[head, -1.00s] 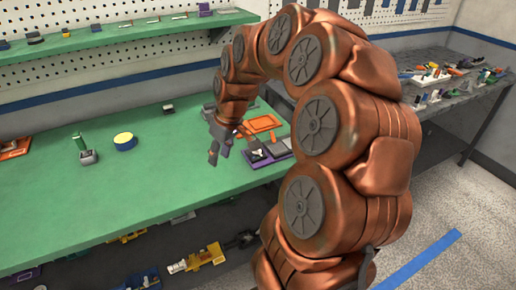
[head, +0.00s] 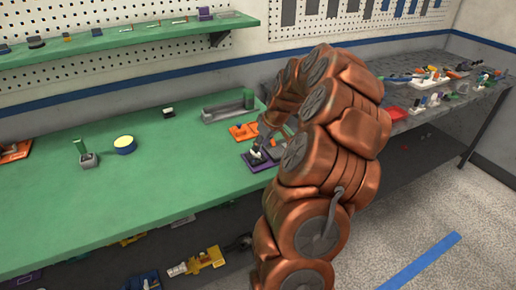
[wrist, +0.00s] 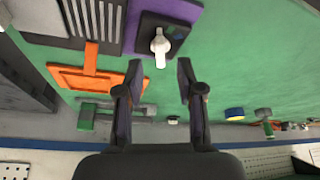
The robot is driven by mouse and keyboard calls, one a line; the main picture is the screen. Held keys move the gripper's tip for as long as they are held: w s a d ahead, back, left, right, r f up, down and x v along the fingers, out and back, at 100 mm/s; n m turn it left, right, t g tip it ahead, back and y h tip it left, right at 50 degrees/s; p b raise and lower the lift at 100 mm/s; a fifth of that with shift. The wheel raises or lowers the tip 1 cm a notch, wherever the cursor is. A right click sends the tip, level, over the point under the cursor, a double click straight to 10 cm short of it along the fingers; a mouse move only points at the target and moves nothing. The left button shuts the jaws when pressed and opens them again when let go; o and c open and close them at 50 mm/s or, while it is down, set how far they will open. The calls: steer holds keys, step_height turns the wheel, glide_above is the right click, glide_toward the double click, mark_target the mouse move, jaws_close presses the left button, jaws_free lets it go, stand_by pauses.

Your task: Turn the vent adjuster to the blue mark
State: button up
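The vent adjuster is a white knob (wrist: 160,44) on a dark square plate with a purple base (wrist: 186,9). In the wrist view it stands at top centre, just beyond and between my fingertips, apart from them. My gripper (wrist: 157,80) is open and empty, one finger on each side of the knob's line. In the head view the white knob (head: 257,151) and purple base (head: 258,165) are near the bench's right end, beside my gripper. A grey slatted vent (wrist: 95,18) adjoins the base in the wrist view.
An orange frame (wrist: 72,78) lies near the vent. A long grey fixture with a green end (head: 228,108) stands behind it. The bench between is clear.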

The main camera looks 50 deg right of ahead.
steer(key=shift+p+x, duration=0.55)
steer(key=shift+x, duration=1.35)
steer(key=shift+c, duration=0.2)
jaws_close()
